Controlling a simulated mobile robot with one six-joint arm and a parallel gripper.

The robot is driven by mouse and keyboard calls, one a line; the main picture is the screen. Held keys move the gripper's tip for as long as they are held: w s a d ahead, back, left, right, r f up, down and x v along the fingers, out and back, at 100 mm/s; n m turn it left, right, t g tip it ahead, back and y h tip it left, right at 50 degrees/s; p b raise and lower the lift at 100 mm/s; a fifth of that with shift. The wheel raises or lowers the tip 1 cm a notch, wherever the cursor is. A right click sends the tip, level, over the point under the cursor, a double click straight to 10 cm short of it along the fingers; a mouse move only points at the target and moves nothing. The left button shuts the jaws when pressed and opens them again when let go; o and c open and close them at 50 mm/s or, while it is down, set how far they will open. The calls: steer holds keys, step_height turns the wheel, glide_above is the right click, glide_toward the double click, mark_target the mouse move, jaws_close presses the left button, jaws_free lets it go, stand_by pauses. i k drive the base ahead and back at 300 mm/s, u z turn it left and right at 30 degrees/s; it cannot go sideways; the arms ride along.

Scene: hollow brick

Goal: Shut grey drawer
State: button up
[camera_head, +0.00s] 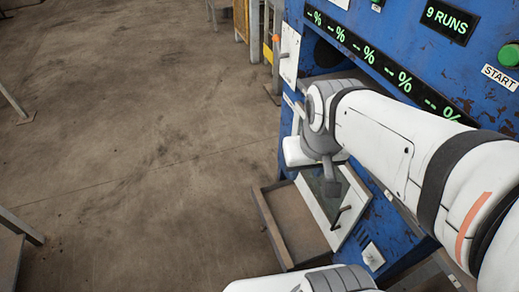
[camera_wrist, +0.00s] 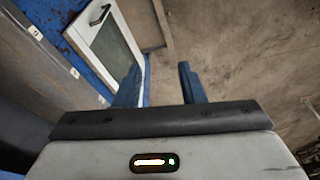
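A grey-brown open drawer (camera_head: 268,229) sticks out from the lower front of the blue machine in the head view. Part of it also shows at the top of the wrist view (camera_wrist: 147,24). A white-framed glass door (camera_head: 352,222) stands beside the drawer, with a dark handle; the same door shows at the upper left of the wrist view (camera_wrist: 84,37). My gripper (camera_wrist: 160,80) has its two dark fingers apart with nothing between them. In the head view my arm covers part of the machine front, and my gripper is above the door and drawer area.
The blue machine (camera_head: 470,90) fills the right side, with green percent displays and a green start button (camera_head: 509,55). A white panel (camera_head: 290,55) stands out at its upper left. The concrete floor (camera_head: 140,140) to the left is clear. A table corner (camera_head: 10,255) is at lower left.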

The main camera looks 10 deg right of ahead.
mark_target(297, 239)
steer(key=z, duration=0.3)
steer(key=k, duration=1.4)
steer(key=u, duration=0.6)
steer(key=i, duration=1)
steer(key=u, duration=0.05)
